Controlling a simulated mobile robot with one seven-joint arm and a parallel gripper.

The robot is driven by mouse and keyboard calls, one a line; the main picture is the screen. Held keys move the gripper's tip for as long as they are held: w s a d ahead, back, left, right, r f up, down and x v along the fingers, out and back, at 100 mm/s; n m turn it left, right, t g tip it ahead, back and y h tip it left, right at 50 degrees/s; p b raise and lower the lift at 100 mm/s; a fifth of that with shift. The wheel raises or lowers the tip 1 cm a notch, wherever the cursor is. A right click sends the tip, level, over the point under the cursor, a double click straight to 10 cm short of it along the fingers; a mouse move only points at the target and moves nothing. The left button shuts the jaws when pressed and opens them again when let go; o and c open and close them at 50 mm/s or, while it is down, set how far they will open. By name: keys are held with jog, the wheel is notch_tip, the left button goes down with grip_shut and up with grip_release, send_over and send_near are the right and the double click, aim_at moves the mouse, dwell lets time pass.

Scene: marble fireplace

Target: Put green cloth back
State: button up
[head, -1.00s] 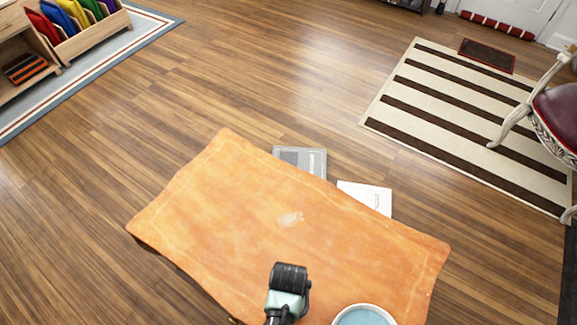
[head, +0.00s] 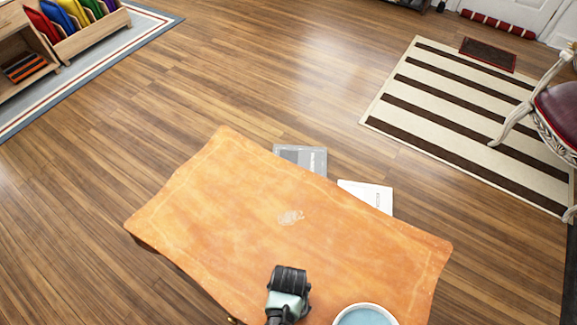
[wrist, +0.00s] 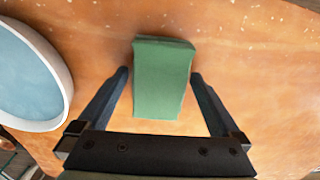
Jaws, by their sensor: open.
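A folded green cloth (wrist: 165,100) lies on the orange-brown table top (wrist: 255,95) in the wrist view. My gripper (wrist: 160,73) is open, with one finger on each side of the cloth. A small gap shows between each finger and the cloth. In the head view my arm reaches over the near part of the table (head: 225,190). The cloth and my fingers are hidden there.
A round pale-rimmed basin with blue inside (head: 363,318) stands on the table to the right of my arm. Two flat booklets (head: 300,158) (head: 367,195) show past the table's far edge. A shelf with coloured items (head: 70,20) stands far left. Open floor lies beyond the table.

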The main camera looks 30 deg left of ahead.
notch_tip(320, 180, up, 12)
jog(key=p, duration=0.4)
jog(key=w+a+r+t+y, duration=0.2)
jog(key=w+r+t, duration=0.4)
jog(key=w+r, duration=0.95)
jog(key=w+d+r+t, duration=0.2)
jog(key=w+r+t, duration=0.25)
jog(key=r, duration=0.65)
jog(key=w+d+r+t, duration=0.1)
jog(key=w+r+t, duration=0.4)
jog(key=r, duration=0.7)
jog(key=s+d+r+t, duration=0.2)
jog(key=d+r+t, duration=0.1)
jog(key=r, duration=0.9)
jog(key=s+d+r+t, duration=0.1)
jog(key=d+r+t, duration=0.15)
jog(key=r, duration=0.95)
jog(key=s+d+r+t+h, duration=0.2)
jog(key=s+r+t, duration=0.4)
jog(key=s+r, duration=0.5)
notch_tip(320, 180, up, 3)
jog(key=shift+d+f, duration=0.1)
jog(key=shift+d, duration=0.4)
